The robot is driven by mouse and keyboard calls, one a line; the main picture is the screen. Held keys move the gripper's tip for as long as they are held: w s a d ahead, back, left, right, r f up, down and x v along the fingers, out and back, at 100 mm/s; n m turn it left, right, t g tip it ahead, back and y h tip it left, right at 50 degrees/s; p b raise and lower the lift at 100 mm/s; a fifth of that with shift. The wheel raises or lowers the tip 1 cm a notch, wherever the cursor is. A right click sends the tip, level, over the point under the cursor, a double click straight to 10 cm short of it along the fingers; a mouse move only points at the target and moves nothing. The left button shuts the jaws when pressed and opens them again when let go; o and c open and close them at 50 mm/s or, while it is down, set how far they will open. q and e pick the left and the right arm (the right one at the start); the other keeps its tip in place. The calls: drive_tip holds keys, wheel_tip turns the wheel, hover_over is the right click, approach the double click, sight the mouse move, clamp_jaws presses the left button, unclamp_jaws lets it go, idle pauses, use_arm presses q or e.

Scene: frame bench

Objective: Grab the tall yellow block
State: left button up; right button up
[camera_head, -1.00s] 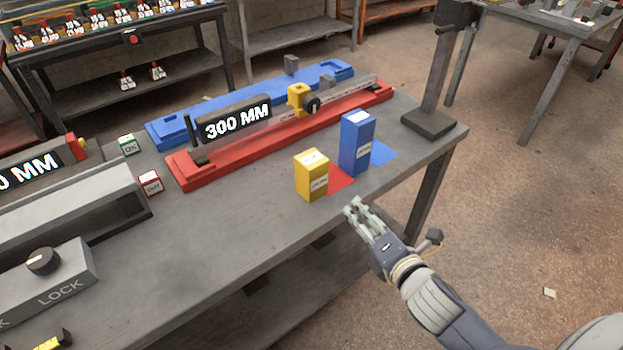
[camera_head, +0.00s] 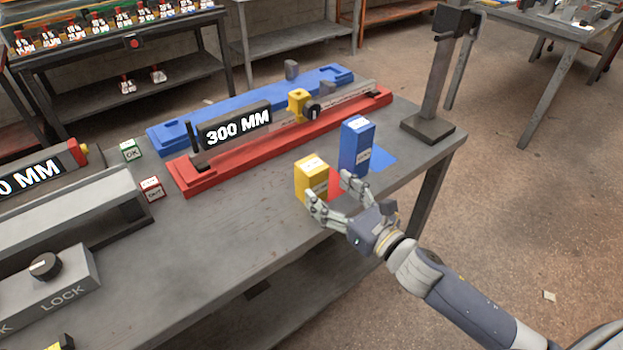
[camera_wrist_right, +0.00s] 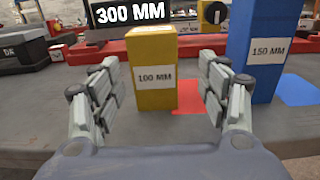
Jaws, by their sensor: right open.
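The yellow block (camera_head: 309,178) stands upright on the grey bench, beside a red patch. In the right wrist view the yellow block (camera_wrist_right: 153,70) carries a label reading 100 MM and stands ahead, between the two finger lines. My right gripper (camera_head: 332,192) is open at the block's near side, fingers spread, with nothing held. In the right wrist view the open fingers (camera_wrist_right: 160,95) stand left and right of the block, apart from it as far as I can tell. My left gripper is in no view.
A taller blue block (camera_head: 357,146), labelled 150 MM in the wrist view, stands right of the yellow one by a blue patch (camera_head: 383,159). Behind are a red rail (camera_head: 240,160) with a 300 MM display and a blue rail (camera_head: 180,130). A grey post (camera_head: 432,95) stands at the right corner.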

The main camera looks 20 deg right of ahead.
sight(320, 185)
drive_tip(key=shift+a+p+x, duration=0.15)
drive_tip(key=shift+p+x, duration=0.2)
drive_tip(key=shift+x, duration=1)
drive_tip(key=shift+a+p+x, duration=0.15)
drive_tip(key=shift+p+x, duration=0.15)
drive_tip(key=shift+x, duration=1.1)
drive_tip(key=shift+w+a, duration=0.1)
drive_tip(key=shift+w, duration=0.05)
drive_tip(key=shift+r, duration=0.15)
drive_tip(key=c, duration=1.6)
drive_tip(key=shift+o, duration=0.2)
